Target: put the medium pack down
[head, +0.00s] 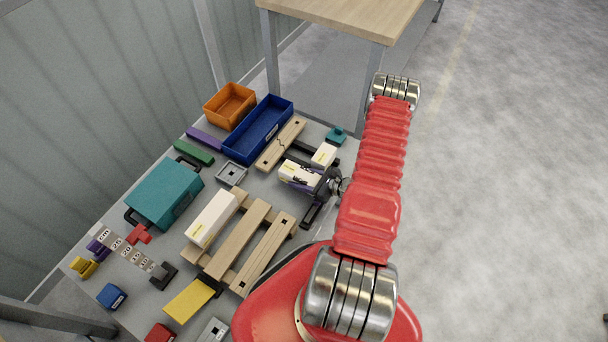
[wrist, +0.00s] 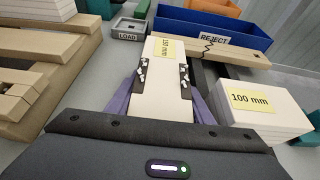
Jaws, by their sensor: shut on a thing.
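The medium pack (head: 298,174) is a white block with a yellow label, between the other two white packs in length. My gripper (head: 316,181) is shut on it near the right side of the table. In the wrist view, the medium pack (wrist: 162,105) lies lengthwise between the dark finger pads of my gripper (wrist: 163,78).
A long white pack (head: 204,228) lies by the wooden slats (head: 238,240). A cracked plank (head: 281,145) lies before the blue REJECT bin (head: 245,146). A grey LOAD block (head: 232,172) and teal case (head: 163,190) stand left. Bare grey table shows between them.

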